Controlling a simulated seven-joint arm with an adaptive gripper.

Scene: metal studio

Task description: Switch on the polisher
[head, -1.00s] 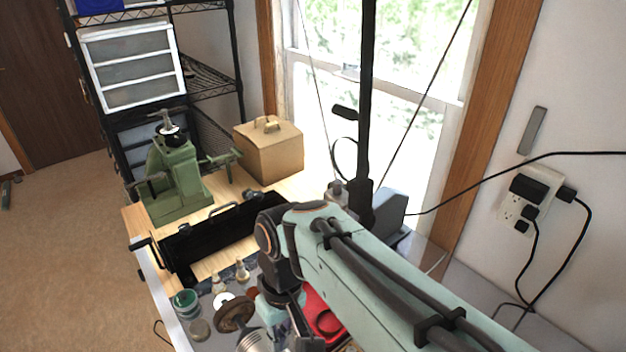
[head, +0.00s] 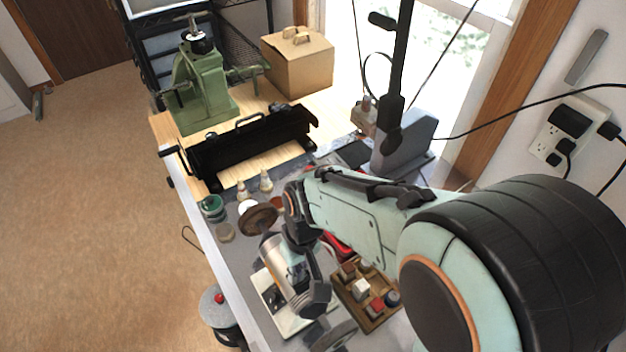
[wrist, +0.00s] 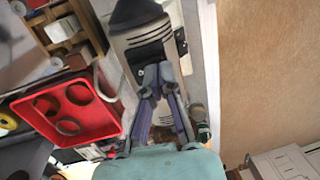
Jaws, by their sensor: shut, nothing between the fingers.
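The polisher stands on the grey bench in the head view, with a silver motor body (head: 283,260), a brown wheel (head: 259,218) at its far end and another wheel (head: 334,337) at its near end. My arm partly covers it. In the wrist view, its grey vented body (wrist: 150,40) shows at the top centre, with a dark part along its right side. My gripper (wrist: 157,73) is shut and empty, with its fingertips at or close to the body. I cannot tell whether they touch it. I cannot make out the switch.
A red tray with round holes (wrist: 70,110) lies left of my gripper in the wrist view. A wooden box of small blocks (head: 368,300) stands right of the polisher. Small bottles and a green jar (head: 212,207) stand beyond it, before a black machine (head: 250,143).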

